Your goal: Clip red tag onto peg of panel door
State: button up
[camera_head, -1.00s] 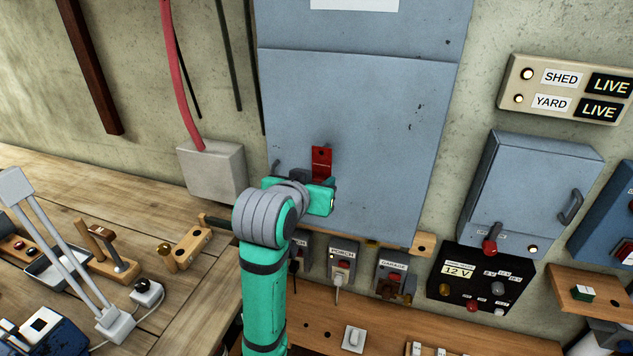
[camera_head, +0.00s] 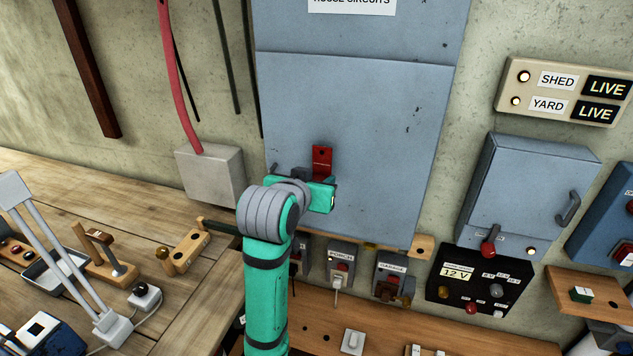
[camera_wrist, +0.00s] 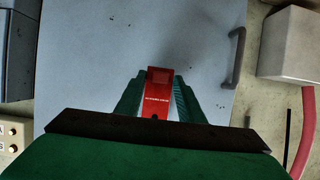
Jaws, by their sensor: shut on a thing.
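The red tag (camera_head: 322,160) is upright against the lower part of the grey-blue panel door (camera_head: 370,130). A small dark hole shows near its upper end. My gripper (camera_head: 318,184) is shut on the tag's lower part. In the wrist view the tag (camera_wrist: 159,88) stands between the two green fingers (camera_wrist: 158,100), with its far end pointing at the door (camera_wrist: 100,50). The peg is not distinguishable; the tag or gripper may hide it. I cannot tell whether the tag touches the door.
A dark door handle (camera_wrist: 236,58) is near the door's edge in the wrist view. A grey box with a red cable (camera_head: 210,172) is left of the door. Socket boxes (camera_head: 340,265) and a wooden shelf (camera_head: 400,330) lie below.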

jog(key=shift+w+d, duration=0.2)
jog(key=shift+w, duration=0.55)
jog(key=o, duration=1.3)
jog(key=shift+c, duration=0.2)
